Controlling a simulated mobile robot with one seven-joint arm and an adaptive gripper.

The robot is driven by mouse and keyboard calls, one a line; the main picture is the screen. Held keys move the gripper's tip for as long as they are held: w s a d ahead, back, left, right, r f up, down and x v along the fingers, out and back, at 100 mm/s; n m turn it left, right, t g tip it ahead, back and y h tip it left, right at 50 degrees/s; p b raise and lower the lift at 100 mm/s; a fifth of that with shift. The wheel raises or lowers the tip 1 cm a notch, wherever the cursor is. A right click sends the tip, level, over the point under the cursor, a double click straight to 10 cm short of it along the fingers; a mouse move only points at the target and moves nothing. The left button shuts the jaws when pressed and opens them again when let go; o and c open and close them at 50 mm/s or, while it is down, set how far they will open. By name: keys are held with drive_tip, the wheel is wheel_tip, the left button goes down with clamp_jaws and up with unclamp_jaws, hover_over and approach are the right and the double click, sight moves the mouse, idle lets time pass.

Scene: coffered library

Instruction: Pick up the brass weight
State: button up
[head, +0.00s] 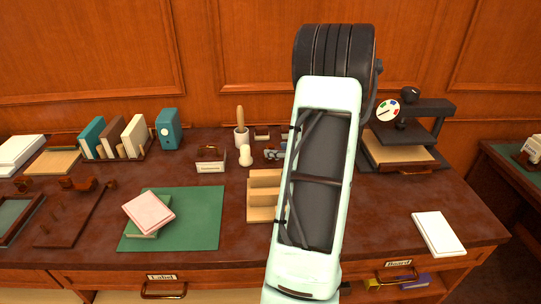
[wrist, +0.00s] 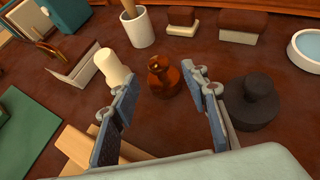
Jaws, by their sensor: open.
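The brass weight (wrist: 163,79) is a small, shiny, brown-orange knobbed piece standing upright on the dark desk top in the wrist view. My gripper (wrist: 159,76) is open, with one finger to the left of the weight and one to the right in the picture. No contact shows; I cannot tell how far above the desk the fingertips are. In the head view my own arm hides the gripper, and I cannot make out the weight clearly there.
A dark knobbed weight (wrist: 250,103) stands close right of my right finger. A cream, rounded piece (wrist: 111,68) stands close left, with a white pot (wrist: 137,27) behind. A wooden stepped holder (head: 263,178) and a press (head: 405,150) flank my arm. The green mat (head: 200,220) has free room.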

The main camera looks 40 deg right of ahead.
sight(273, 147)
drive_tip(key=x, duration=0.3)
drive_tip(key=shift+w+f, duration=0.1)
drive_tip(key=shift+w, duration=0.25)
clamp_jaws()
